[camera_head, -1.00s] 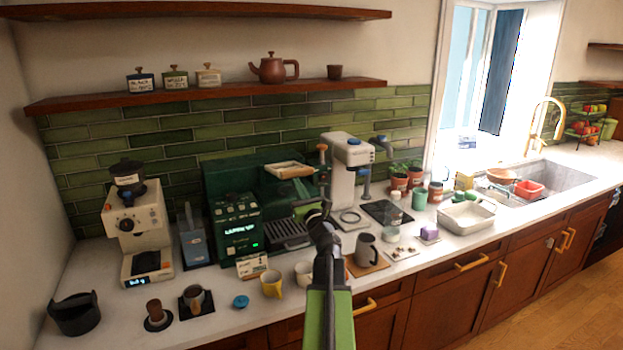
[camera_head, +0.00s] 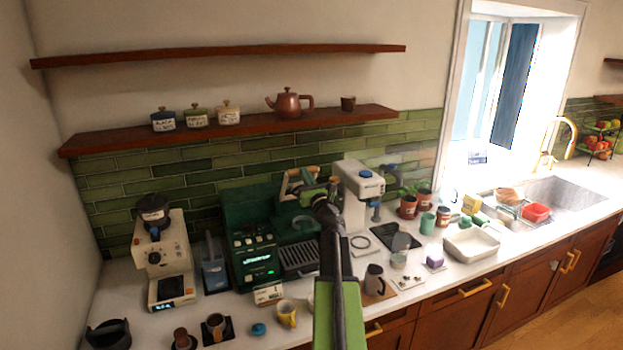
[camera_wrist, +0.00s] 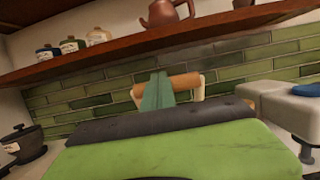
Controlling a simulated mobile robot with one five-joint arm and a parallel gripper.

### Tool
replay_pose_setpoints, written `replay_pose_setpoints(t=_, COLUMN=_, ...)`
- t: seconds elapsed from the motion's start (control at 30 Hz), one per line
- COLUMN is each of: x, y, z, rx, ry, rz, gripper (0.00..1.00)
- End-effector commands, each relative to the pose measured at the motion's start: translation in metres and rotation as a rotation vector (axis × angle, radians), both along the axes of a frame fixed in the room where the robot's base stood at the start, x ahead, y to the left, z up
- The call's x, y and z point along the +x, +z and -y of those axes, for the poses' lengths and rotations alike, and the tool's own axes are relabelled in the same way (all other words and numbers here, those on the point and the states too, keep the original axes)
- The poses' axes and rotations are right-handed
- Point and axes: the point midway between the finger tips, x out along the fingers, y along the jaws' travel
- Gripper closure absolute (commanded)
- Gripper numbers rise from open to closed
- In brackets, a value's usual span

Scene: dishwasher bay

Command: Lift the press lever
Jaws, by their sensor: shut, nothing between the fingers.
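The press lever (camera_head: 293,176) is a cream loop with a wooden crossbar. It stands up above the dark green machine (camera_head: 255,243) in the head view. In the wrist view its wooden bar (camera_wrist: 181,87) lies level, with cream side arms at both ends. My gripper (camera_head: 308,193) is shut and empty, at the lever, just below and right of its bar in the head view. In the wrist view the green fingers (camera_wrist: 157,93) cover part of the bar. Whether they touch it I cannot tell. The lever's pivot is hidden.
A white machine with a blue cap (camera_head: 353,200) stands close on the right of my gripper. A wooden shelf (camera_head: 240,128) with jars and a teapot (camera_head: 288,103) hangs above. A cream grinder (camera_head: 166,262) stands left. Cups line the counter's front.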

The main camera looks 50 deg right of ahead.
Motion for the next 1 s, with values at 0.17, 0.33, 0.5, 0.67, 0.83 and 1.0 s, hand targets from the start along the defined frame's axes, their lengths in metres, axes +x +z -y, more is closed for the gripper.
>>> replay_pose_setpoints(t=0.17, x=0.017, y=0.017, z=0.010, rx=0.000, ry=0.000, rz=0.000, gripper=1.00)
replay_pose_setpoints(t=0.33, x=0.027, y=0.023, z=0.015, rx=0.000, ry=-0.001, rz=0.000, gripper=1.00)
replay_pose_setpoints(t=0.5, x=0.028, y=0.022, z=0.014, rx=0.000, ry=-0.001, rz=0.000, gripper=1.00)
replay_pose_setpoints(t=0.67, x=0.028, y=0.022, z=0.014, rx=0.000, ry=0.000, rz=0.000, gripper=1.00)
replay_pose_setpoints(t=0.83, x=0.028, y=0.022, z=0.014, rx=0.000, ry=0.000, rz=0.000, gripper=1.00)
replay_pose_setpoints(t=1.0, x=0.028, y=0.022, z=0.013, rx=0.000, ry=0.001, rz=0.000, gripper=1.00)
